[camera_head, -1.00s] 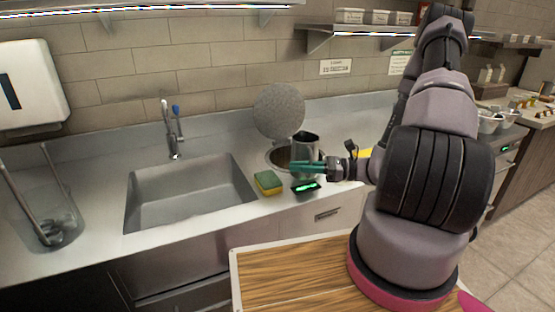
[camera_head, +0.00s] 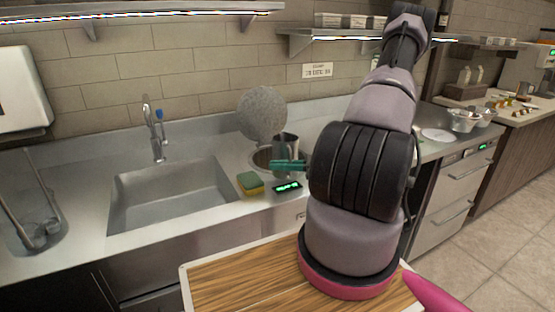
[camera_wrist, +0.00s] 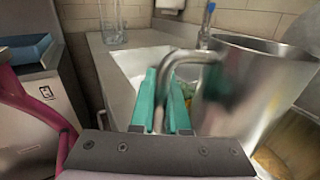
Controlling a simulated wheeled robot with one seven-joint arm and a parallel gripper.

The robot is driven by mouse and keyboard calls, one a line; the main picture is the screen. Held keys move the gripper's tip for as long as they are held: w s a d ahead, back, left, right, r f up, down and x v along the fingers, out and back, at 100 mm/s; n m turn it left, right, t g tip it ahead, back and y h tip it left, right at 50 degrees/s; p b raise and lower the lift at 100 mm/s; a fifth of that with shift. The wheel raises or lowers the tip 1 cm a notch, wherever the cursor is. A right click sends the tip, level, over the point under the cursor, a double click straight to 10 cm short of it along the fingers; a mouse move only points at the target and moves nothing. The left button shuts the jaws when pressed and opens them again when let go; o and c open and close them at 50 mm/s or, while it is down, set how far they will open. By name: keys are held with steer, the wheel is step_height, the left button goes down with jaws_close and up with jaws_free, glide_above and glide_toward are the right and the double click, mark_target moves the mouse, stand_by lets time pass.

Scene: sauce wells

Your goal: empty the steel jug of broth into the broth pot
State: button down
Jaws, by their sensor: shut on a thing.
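The steel jug (camera_head: 291,145) is held about upright beside and above the round broth pot (camera_head: 260,160), sunk in the counter. My gripper (camera_head: 289,165) has green fingers shut on the jug's handle. In the wrist view the fingers (camera_wrist: 163,100) close around the bent steel handle (camera_wrist: 188,57), and the jug's body (camera_wrist: 255,90) fills the right side. The jug's contents are hidden. The jug partly covers the pot in the head view. A round grey lid (camera_head: 262,112) stands raised behind the pot.
A sponge (camera_head: 250,183) and a small device with a green display (camera_head: 287,187) lie at the counter's front. The sink (camera_head: 170,195) is to the left, with a faucet (camera_head: 157,140) behind it. A shelf (camera_head: 340,35) hangs above on the wall.

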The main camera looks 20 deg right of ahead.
mark_target(275, 137)
steer(key=shift+w+d+r+m+g+h, duration=0.15)
steer(key=shift+w+d+r+m, duration=0.1)
steer(key=shift+w+r+m, duration=0.8)
steer(key=shift+w+d+r+m+g+h, duration=0.2)
steer(key=shift+w+r+m, duration=0.5)
steer(key=shift+m, duration=0.65)
steer(key=w+r+m, duration=0.1)
steer(key=w+d+r+m+g, duration=0.1)
steer(key=m, duration=0.1)
steer(key=w+m, duration=0.1)
steer(key=w, duration=0.1)
steer(key=shift+d+r+m, duration=0.15)
steer(key=shift+r+m, duration=0.25)
steer(key=shift+w+d+f+m+g, duration=0.15)
steer(key=shift+w+f+m+g, duration=0.2)
steer(key=shift+w+f+m, duration=0.25)
steer(key=shift+w+d+r+m+g, duration=0.1)
steer(key=shift+w+d+m+g, duration=0.15)
steer(key=shift+w+m, duration=0.4)
